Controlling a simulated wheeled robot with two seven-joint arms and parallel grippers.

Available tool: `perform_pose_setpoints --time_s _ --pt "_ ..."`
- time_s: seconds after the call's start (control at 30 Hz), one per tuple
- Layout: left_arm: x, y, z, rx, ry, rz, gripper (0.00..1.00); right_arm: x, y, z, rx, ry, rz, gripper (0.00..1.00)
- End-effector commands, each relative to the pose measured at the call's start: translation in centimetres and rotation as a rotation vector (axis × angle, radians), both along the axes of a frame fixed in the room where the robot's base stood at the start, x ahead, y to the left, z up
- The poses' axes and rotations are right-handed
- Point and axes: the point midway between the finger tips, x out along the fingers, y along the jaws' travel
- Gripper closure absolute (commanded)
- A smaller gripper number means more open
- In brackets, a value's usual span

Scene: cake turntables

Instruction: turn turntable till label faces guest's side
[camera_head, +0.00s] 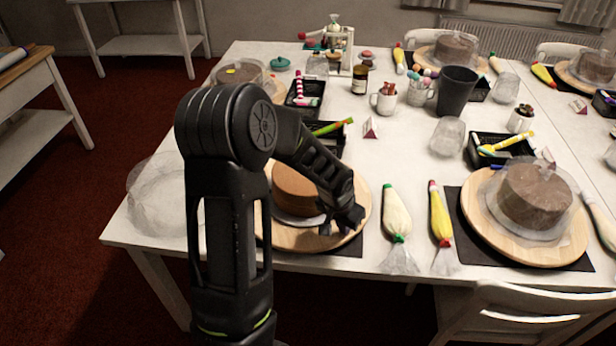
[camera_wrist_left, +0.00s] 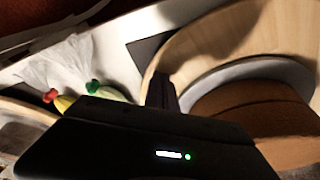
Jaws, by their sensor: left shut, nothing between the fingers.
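A round wooden turntable (camera_head: 358,217) bears a brown cake (camera_head: 296,188) on a pale board, near the front edge of the table. My left arm covers its left part. My left gripper (camera_head: 343,225) is shut and empty, low over the right front of the turntable, between cake and rim; whether it touches the wood I cannot tell. In the left wrist view its fingers (camera_wrist_left: 161,92) stand beside the turntable (camera_wrist_left: 215,40) and the cake (camera_wrist_left: 255,108). I see no label on this turntable. My right gripper is not in view.
Two piping bags, one white-green (camera_head: 396,222) and one yellow (camera_head: 440,218), lie right of the turntable. A second turntable (camera_head: 478,215) with a covered cake stands further right. A small tent card (camera_head: 370,127) and a black tray (camera_head: 335,140) are behind. A clear cover (camera_head: 157,195) sits left.

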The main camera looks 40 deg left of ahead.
Motion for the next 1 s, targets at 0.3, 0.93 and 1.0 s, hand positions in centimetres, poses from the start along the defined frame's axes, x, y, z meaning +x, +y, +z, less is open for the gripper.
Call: perform_pose_setpoints --time_s 0.3,0.93,1.0 --pt "-2.9 1.1 0.0 -0.001 0.005 0.004 1.00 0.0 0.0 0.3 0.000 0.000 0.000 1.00" --pt "-6.1 2.3 -0.1 -0.001 0.005 0.001 1.00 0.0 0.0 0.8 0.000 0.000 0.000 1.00" --pt "-6.3 2.4 0.0 -0.001 0.005 0.001 1.00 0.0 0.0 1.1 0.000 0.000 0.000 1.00"
